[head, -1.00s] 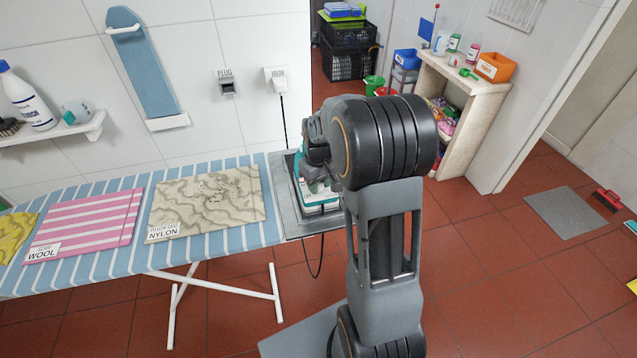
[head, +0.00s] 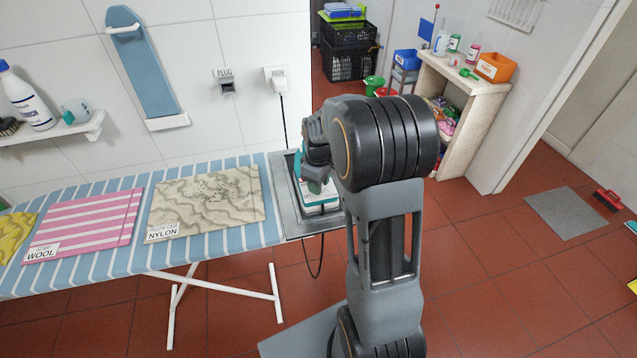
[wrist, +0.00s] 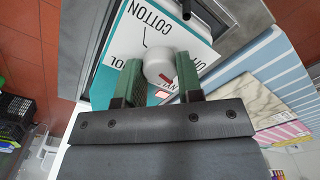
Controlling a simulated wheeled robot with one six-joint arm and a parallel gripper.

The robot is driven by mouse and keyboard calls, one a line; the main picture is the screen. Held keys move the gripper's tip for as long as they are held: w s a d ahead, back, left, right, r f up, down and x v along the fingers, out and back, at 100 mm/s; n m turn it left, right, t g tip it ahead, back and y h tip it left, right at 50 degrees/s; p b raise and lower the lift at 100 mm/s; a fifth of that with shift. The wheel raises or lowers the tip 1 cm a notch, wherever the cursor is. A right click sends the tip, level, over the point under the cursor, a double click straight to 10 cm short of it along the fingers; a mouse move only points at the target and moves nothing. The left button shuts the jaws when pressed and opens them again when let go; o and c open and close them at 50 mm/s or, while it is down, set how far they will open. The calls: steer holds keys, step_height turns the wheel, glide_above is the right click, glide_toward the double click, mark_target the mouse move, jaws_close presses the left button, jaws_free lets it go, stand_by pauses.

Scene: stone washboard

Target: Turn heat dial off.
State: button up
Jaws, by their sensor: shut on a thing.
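The iron (head: 325,208), white and teal, sits on the grey metal rest at the right end of the ironing board, partly hidden by my arm. In the wrist view its white face (wrist: 128,45) carries the word COTTON and other labels that are partly covered. The heat dial (wrist: 160,68) is a round, pale grey knob on this face. My gripper (wrist: 160,78) has its two green fingers shut on the dial, one on each side. I cannot make out where the dial points.
The striped ironing board (head: 110,275) holds cloths labelled WOOL (head: 90,222) and NYLON (head: 205,200). A cord runs from the wall socket marked IRON (head: 276,78) down behind the rest. A shelf unit (head: 465,85) stands at the back right. The red floor at right is mostly clear.

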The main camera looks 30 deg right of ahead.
steer(key=o, duration=0.9)
step_height(320, 180, up, 14)
steer(key=shift+f, duration=0.1)
